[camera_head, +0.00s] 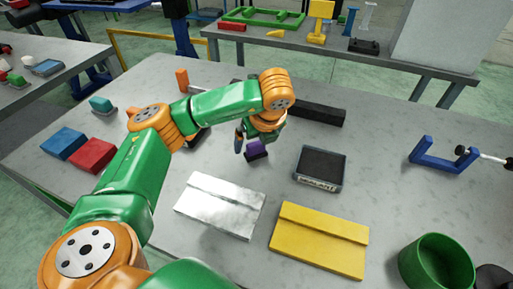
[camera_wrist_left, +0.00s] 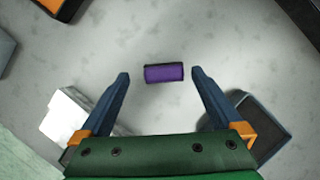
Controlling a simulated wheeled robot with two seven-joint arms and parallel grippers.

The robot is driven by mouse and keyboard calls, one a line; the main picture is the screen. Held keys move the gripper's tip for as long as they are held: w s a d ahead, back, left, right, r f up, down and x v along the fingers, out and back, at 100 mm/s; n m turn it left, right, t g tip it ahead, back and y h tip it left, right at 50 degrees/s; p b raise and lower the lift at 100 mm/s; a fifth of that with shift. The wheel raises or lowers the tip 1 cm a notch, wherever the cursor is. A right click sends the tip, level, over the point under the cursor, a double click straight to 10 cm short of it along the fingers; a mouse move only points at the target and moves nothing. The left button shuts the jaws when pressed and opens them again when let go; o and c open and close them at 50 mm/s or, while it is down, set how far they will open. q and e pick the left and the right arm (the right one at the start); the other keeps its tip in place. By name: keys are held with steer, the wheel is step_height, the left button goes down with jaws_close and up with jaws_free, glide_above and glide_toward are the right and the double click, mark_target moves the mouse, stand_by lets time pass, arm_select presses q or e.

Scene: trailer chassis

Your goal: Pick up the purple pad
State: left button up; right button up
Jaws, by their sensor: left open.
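The purple pad (camera_head: 256,150) is a small purple block with a dark edge on the grey table, near the middle of the head view. In the left wrist view the purple pad (camera_wrist_left: 164,73) lies just beyond the fingertips, roughly centred between them. My left gripper (camera_head: 247,140) is above and beside the pad, partly hiding it in the head view. In the left wrist view my left gripper (camera_wrist_left: 158,76) has its two blue fingers wide apart with nothing between them. My right gripper does not show.
A silver plate (camera_head: 220,205) and a yellow plate (camera_head: 319,240) lie nearer the front. A dark-topped tray (camera_head: 320,167) is right of the pad. A black bar (camera_head: 317,113) lies behind. A green cup (camera_head: 436,262) and blue bracket (camera_head: 440,157) stand at right. Red (camera_head: 92,155) and blue (camera_head: 63,142) blocks lie left.

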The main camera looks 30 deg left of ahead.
mark_target(252, 145)
arm_select(q)
steer(key=shift+w+a+f, duration=0.2)
steer(key=shift+w+f, duration=0.1)
steer(key=shift+f, duration=0.25)
steer(key=shift+w+a+f, duration=0.15)
steer(key=shift+w+f, duration=0.15)
steer(key=shift+f, duration=0.25)
steer(key=shift+s+r, duration=0.1)
steer(key=shift+s, duration=0.1)
steer(key=c, duration=0.7)
jaws_close()
steer(key=shift+w+r, duration=0.15)
steer(key=shift+r, duration=0.4)
steer(key=r, duration=0.2)
steer(key=s+r, duration=0.1)
steer(key=shift+s+a+r, duration=0.1)
steer(key=shift+s+r, duration=0.05)
steer(key=shift+r, duration=0.25)
steer(key=s+r+p, duration=0.3)
steer(key=s+r, duration=0.5)
steer(key=s, duration=0.4)
steer(key=shift+s+a, duration=0.4)
steer(key=shift+a, duration=0.05)
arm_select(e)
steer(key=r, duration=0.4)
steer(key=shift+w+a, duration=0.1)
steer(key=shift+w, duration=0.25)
